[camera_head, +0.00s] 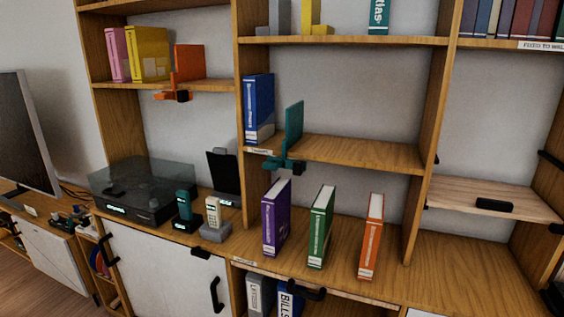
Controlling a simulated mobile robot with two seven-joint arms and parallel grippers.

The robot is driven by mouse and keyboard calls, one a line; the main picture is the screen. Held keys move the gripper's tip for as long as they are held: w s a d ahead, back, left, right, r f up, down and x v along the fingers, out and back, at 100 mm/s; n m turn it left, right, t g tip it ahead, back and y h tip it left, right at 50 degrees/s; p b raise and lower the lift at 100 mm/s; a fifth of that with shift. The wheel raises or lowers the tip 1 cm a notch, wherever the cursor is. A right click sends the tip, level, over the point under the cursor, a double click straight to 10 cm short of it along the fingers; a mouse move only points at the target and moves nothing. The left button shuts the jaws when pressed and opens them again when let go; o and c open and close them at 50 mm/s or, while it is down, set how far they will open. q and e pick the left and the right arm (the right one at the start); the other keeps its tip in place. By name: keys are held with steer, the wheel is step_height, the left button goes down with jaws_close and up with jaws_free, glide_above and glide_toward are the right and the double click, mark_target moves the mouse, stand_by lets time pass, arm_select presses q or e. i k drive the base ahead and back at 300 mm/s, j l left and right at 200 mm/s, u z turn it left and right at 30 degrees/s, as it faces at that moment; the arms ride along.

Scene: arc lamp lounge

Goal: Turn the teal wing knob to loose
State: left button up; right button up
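The teal wing knob (284,163) is at the shelf's front edge, on the clamp below the teal bookend (294,122). The teal bookend stands upright on the middle shelf (365,152), to the right of a blue book (258,105) and a little apart from it. The knob is too small to tell whether it is tight or loose. Neither of my grippers can be made out in the head view.
An orange bookend (188,62) with a similar clamp is on the upper left shelf. Purple (276,217), green (321,227) and orange (371,236) books stand below the teal clamp. Phones and a turntable (140,192) are at left. The shelf right of the teal bookend is bare.

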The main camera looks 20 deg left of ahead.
mark_target(273, 166)
steer(key=j+z, duration=0.5)
steer(key=j, duration=2.55)
steer(key=k, duration=0.05)
